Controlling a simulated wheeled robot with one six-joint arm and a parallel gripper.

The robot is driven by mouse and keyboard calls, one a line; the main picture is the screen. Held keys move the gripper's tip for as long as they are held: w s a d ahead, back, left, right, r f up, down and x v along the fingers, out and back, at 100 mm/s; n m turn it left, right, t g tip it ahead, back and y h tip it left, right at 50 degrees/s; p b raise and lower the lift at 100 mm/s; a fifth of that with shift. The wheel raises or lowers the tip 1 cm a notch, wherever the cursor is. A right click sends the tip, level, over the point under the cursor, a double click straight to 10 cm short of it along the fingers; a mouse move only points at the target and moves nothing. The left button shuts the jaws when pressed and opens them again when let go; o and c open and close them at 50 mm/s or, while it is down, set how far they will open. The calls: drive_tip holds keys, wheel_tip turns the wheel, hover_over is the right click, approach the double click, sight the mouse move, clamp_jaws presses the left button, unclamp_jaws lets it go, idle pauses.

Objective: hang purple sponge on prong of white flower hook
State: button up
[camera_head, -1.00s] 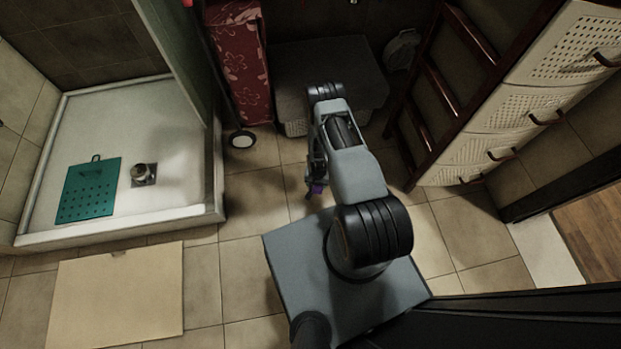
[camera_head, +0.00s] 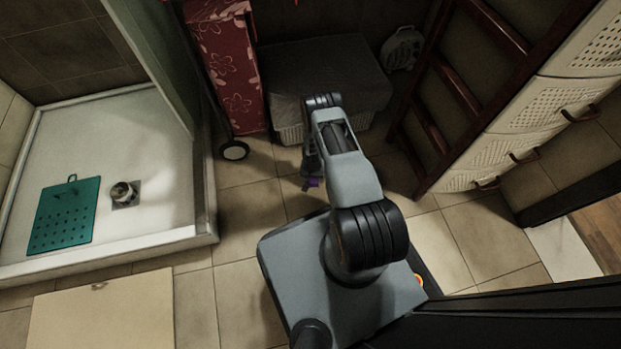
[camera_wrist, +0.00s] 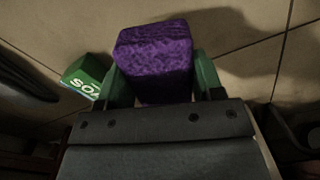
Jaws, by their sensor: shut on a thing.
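The purple sponge (camera_wrist: 155,60) is a block held between the two green fingers of my gripper (camera_wrist: 160,82) in the wrist view. My gripper (camera_head: 306,182) is mostly hidden there by the arm. I cannot make out a white flower hook in either view.
A green box marked with letters (camera_wrist: 87,75) lies beside the gripper. A shower tray (camera_head: 150,215) with a teal mat (camera_head: 63,215) is on the left. A red flowered cart (camera_head: 228,75), a covered basket (camera_head: 325,80), a wooden ladder (camera_head: 455,85) and white drawers (camera_head: 520,120) stand around. Floor tiles (camera_head: 245,215) are clear.

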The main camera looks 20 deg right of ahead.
drive_tip(key=shift+w+f, duration=0.2)
drive_tip(key=shift+f, duration=0.1)
drive_tip(key=shift+w+d+f+b, duration=0.1)
drive_tip(key=shift+w+f+b, duration=0.1)
drive_tip(key=shift+f+b, duration=0.6)
drive_tip(key=shift+w+d+f+b, duration=0.1)
drive_tip(key=shift+w+f+b, duration=0.05)
drive_tip(key=shift+f+b, duration=0.6)
drive_tip(key=shift+a+f, duration=0.1)
drive_tip(key=shift+f, duration=0.15)
drive_tip(key=o, duration=0.9)
